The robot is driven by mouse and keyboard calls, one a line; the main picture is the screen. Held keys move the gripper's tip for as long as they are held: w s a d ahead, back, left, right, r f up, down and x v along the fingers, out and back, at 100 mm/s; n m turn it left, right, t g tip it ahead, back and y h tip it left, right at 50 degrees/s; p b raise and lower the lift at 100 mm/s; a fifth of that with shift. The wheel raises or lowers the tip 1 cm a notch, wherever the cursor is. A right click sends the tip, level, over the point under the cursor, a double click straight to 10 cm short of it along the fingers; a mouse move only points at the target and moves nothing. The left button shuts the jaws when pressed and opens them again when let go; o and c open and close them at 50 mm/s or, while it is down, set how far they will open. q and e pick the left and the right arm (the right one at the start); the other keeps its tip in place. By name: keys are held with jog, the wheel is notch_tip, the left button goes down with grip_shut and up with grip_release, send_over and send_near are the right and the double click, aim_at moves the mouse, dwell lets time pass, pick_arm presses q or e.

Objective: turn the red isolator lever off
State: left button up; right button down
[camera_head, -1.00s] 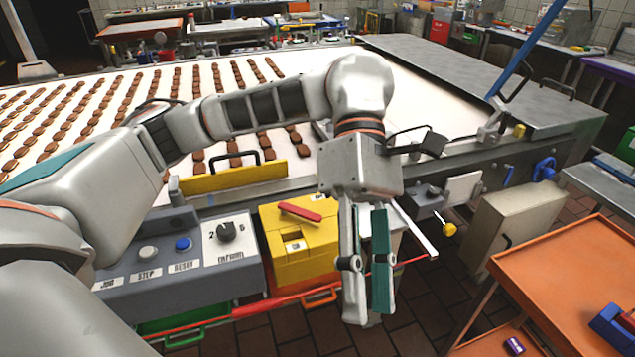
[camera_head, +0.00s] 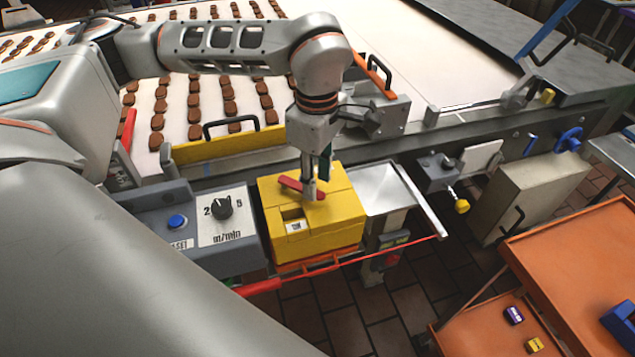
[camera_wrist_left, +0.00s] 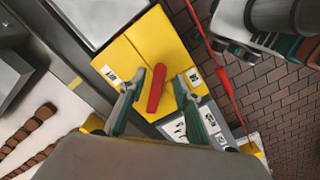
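The red isolator lever (camera_head: 288,184) lies on top of the yellow box (camera_head: 335,235), beside the grey control panel. My left gripper (camera_head: 316,192) points down over the box, at the right end of the lever in the head view. In the left wrist view the lever (camera_wrist_left: 157,88) lies between the two spread fingers of the gripper (camera_wrist_left: 161,82), closer to the left finger. A gap shows on the right side. The fingers partly hide the lever in the head view.
The grey panel (camera_head: 215,256) with a black dial adjoins the box on the left. A yellow rail (camera_head: 215,150) with a black handle stands behind. A metal chute (camera_head: 385,190) is right of the box, and a red cord (camera_head: 400,250) runs in front.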

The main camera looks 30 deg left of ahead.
pick_arm(q)
jog(key=shift+f, duration=1.05)
pick_arm(e)
jog(key=shift+w+r, duration=0.3)
jog(key=shift+r, duration=0.15)
pick_arm(q)
grip_shut()
pick_arm(e)
jog(key=shift+s+f, duration=0.1)
jog(key=shift+f, duration=0.1)
pick_arm(q)
jog(key=shift+d, duration=0.1)
